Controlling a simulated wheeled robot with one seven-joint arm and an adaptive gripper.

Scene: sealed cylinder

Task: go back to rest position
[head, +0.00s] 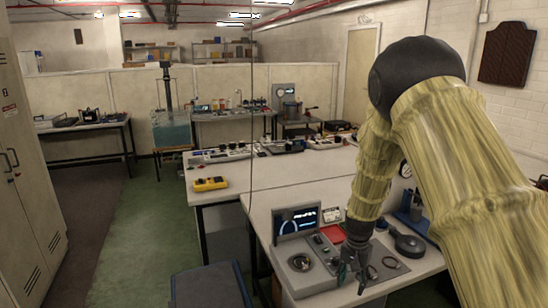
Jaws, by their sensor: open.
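My arm comes in from the right of the head view, in a yellowish wood-like cover with a dark grey joint at the top. It reaches down to the near end of the white workbench (308,197). My gripper (352,277) is dark with green-looking fingertips, and it points down over a grey panel (318,272) on the bench. The fingers are small in this view and I see nothing held between them. I cannot tell whether the fingertips touch the panel.
A small screen (296,222) stands upright behind the panel, beside a red item (333,233). A round dark object (409,245) lies right of my gripper. A yellow device (210,184) sits on the farther bench. A blue-grey seat (208,287) stands front left; green floor left is clear.

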